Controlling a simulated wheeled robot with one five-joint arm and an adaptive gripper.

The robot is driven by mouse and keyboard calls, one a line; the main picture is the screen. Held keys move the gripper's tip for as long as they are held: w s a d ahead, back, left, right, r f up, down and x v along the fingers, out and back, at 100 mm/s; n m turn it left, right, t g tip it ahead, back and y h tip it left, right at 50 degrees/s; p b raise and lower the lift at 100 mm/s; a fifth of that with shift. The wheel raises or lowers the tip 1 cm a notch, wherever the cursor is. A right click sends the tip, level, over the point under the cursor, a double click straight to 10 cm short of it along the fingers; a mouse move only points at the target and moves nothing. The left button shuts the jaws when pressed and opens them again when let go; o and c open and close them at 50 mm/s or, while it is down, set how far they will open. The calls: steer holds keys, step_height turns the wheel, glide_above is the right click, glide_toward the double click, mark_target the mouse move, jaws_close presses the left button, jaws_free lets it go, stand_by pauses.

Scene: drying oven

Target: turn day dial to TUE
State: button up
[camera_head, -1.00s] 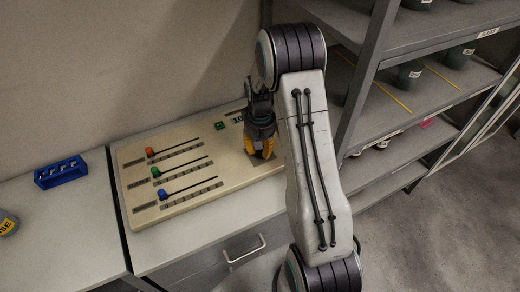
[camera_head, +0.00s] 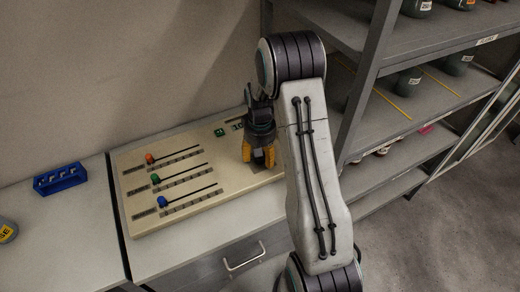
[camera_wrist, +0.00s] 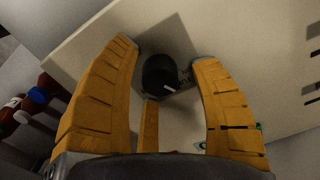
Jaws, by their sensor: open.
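The day dial is a dark round knob (camera_wrist: 165,75) with a white pointer mark, on the cream panel (camera_wrist: 265,40) in the wrist view. My gripper (camera_head: 258,157) is open over the right part of the same panel (camera_head: 220,180) in the head view. In the wrist view its yellow fingers stand apart on either side of the knob, with visible gaps. In the head view the gripper hides the dial.
The panel's left part carries sliders with a red knob (camera_head: 150,158), a green knob (camera_head: 155,178) and a blue knob (camera_head: 162,201). A blue rack (camera_head: 60,179) stands on the left counter. A metal shelf unit (camera_head: 360,85) rises close to my arm's right.

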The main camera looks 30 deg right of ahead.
step_height(320, 180, up, 12)
stand_by(0.6)
steer(key=shift+f, duration=0.1)
stand_by(0.4)
steer(key=s+a+f+g, duration=0.1)
steer(key=s+f+g, duration=0.15)
steer(key=s, duration=0.35)
steer(key=s+a+r+n+t, duration=0.1)
steer(key=s+a+r+t, duration=0.2)
steer(key=s+r, duration=0.3)
steer(key=s+a+r+n+t, duration=0.1)
steer(key=s+a+r+t, duration=0.2)
steer(key=s, duration=0.8)
steer(key=shift+s+a+r+n+t, duration=0.15)
steer(key=shift+a+r+n+t, duration=0.25)
steer(key=shift+a+r, duration=1)
steer(key=shift+d+r, duration=0.3)
